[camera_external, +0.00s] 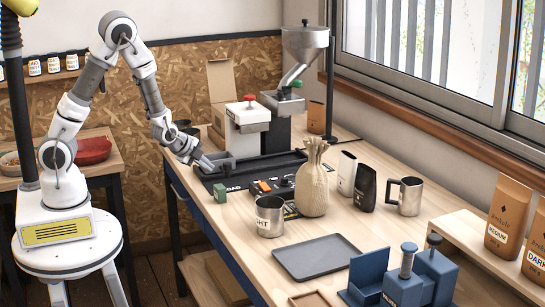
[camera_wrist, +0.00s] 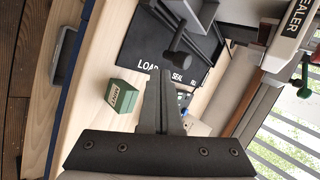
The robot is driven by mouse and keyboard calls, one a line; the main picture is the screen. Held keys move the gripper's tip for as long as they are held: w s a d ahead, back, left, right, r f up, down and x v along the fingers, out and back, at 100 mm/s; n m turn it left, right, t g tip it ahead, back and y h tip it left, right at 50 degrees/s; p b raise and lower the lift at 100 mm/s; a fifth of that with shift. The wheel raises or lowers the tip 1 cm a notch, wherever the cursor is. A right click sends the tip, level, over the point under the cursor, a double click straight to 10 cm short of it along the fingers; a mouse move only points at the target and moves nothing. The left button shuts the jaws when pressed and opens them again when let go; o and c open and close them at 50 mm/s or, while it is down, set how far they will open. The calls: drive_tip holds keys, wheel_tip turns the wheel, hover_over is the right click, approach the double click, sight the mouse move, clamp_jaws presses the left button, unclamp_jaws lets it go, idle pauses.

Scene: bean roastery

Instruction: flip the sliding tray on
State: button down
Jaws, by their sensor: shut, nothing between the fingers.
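The sliding tray (camera_external: 217,161) is a grey, open box on a black track plate (camera_external: 283,163) in front of the sealer machine. Part of it shows at the top of the wrist view (camera_wrist: 198,14). A dark rod with a round knob (camera_wrist: 181,46) sticks out from the tray side. My gripper (camera_external: 207,164) is at the tray's near left end. In the wrist view my gripper (camera_wrist: 167,73) is shut and empty, its tips close to the knob. I cannot tell whether they touch it. The plate's lettering reads "LOAD" and "SEAL".
A small green block (camera_wrist: 122,96) stands beside the plate near the table's left edge. The sealer (camera_external: 248,116) rises behind the track. Bare wood lies left of the plate.

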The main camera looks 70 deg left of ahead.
sight(224, 168)
drive_tip(key=w, duration=0.1)
drive_tip(key=w+a, duration=0.1)
drive_tip(key=w, duration=0.1)
drive_tip(key=w+a+f, duration=0.1)
drive_tip(key=shift+w+a, duration=0.1)
drive_tip(key=shift+w, duration=0.05)
drive_tip(key=shift+r, duration=0.1)
drive_tip(key=w+b, duration=0.2)
drive_tip(key=w, duration=2.2)
drive_tip(key=shift+w, duration=0.25)
drive_tip(key=shift+w+b, duration=0.35)
drive_tip(key=shift+w, duration=0.7)
